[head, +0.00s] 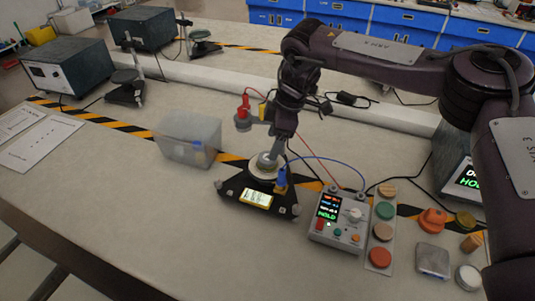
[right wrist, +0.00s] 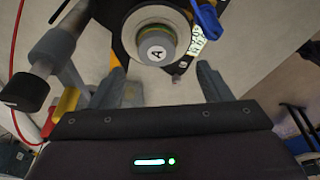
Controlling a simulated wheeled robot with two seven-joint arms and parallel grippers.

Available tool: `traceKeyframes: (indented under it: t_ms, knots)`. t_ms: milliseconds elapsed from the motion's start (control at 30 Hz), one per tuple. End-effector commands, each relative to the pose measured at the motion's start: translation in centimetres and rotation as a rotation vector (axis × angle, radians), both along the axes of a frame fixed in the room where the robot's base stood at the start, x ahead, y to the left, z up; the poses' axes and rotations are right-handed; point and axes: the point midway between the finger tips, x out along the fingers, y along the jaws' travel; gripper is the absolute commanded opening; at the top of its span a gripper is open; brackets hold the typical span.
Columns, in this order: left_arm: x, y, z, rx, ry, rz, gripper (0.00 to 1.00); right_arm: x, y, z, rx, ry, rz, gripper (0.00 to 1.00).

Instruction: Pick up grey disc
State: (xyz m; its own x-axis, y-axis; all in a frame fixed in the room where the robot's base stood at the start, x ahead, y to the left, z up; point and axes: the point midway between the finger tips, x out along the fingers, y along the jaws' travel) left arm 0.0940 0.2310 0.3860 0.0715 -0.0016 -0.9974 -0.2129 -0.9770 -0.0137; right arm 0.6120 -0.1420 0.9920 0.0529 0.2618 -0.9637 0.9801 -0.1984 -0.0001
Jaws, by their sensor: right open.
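A grey disc (head: 267,161) sits on a pale round plate on top of a black three-cornered stand (head: 228,193) with a lit yellow display. In the right wrist view the grey disc (right wrist: 157,50) shows a round label with the letter A. My right gripper (right wrist: 162,82) is open, with its fingers apart and nothing between them. The disc appears just beyond the fingertips in that view. In the head view my right gripper (head: 272,150) is right over the stand, and its wrist partly hides the disc. My left gripper is not in view.
A control box (head: 338,218) with wires is at the right, beside a strip of coloured discs (head: 380,257).

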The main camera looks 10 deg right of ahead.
Motion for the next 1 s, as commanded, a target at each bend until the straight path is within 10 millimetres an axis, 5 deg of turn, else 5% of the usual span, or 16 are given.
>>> traceKeyframes:
  t_ms: [300, 633, 1000]
  knots:
    - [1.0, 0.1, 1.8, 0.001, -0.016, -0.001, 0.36, 0.4, 0.8, -4.2, -0.001, 0.002, 0.001, 0.71]
    - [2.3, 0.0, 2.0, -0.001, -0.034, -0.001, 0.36, 0.5, 1.0, -5.2, 0.000, -0.001, -0.001, 0.71]
    - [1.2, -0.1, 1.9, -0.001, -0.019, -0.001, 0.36, 0.5, 1.0, -5.1, 0.000, -0.001, -0.001, 0.24]
